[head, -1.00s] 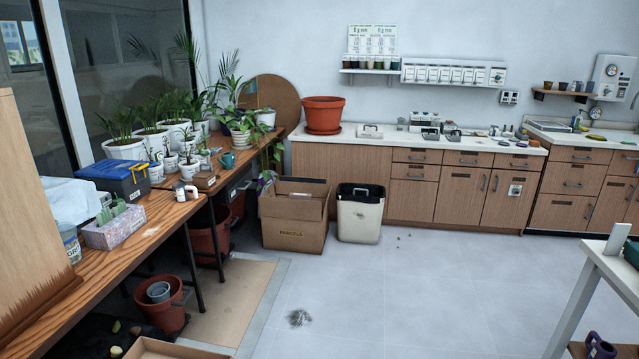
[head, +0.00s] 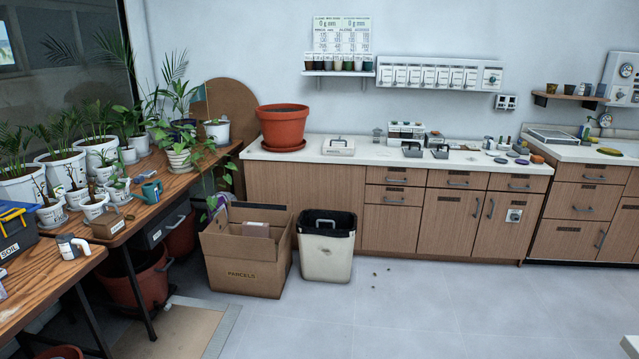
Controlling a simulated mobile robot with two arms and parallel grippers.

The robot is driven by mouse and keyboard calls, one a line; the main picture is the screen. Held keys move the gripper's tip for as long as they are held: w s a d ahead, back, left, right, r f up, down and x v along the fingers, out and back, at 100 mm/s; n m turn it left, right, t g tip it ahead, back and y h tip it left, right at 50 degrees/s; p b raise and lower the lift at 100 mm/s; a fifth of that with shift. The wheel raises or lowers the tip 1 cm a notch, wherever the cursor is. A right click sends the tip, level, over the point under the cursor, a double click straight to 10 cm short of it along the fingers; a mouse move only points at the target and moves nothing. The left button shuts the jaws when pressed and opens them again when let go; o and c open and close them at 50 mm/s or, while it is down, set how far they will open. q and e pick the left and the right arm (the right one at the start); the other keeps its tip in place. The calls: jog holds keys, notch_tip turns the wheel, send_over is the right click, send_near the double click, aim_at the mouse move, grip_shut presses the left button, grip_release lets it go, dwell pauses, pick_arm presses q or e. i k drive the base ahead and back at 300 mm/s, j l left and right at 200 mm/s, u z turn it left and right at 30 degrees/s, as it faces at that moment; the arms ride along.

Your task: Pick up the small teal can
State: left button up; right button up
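A small teal can (head: 152,190) with a handle stands on the wooden bench (head: 38,262) on the left, near the bench's right edge. It looks upright and sits beside several small white pots with seedlings. Neither of my grippers shows in the head view.
Several potted palms (head: 97,150) crowd the bench behind the can. A cardboard box (head: 240,270) marked parcels and a white bin (head: 325,258) stand on the floor right of the bench. A large terracotta pot (head: 283,127) stands on the back counter.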

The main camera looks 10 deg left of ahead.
aim_at(150, 194)
jog(key=i+u, duration=0.2)
jog(key=i, duration=0.25)
jog(key=i+u, duration=0.2)
jog(key=i, duration=0.3)
jog(key=i+l+u, duration=0.15)
jog(key=i, duration=0.3)
jog(key=i+l+u, duration=0.2)
jog(key=i, duration=0.25)
